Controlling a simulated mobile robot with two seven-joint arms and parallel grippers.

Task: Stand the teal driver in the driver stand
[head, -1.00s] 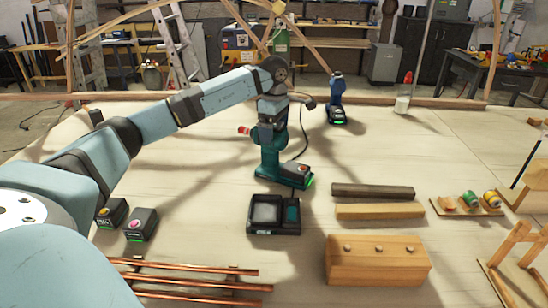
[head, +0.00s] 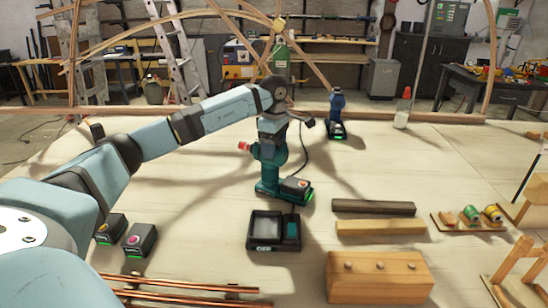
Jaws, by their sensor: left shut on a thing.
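The teal driver (head: 269,174) is upright in the middle of the table, with a red tip pointing left. My left gripper (head: 273,131) is above it, shut around the top of its handle area; the fingers are partly hidden. A black tray-like stand (head: 260,244) with a square recess and a teal pad lies just in front of the driver; I take it for the driver stand. Its recess is empty. The driver's base is behind the stand, apart from it. I cannot tell whether the base touches the table. My right gripper is not in view.
A blue driver (head: 336,115) stands behind. Two black boxes (head: 140,239) are at left, copper pipes (head: 185,285) in front. Wooden bars (head: 380,227), a wooden block (head: 378,277) and spools (head: 471,214) are at right. A black cord (head: 304,150) hangs by the driver.

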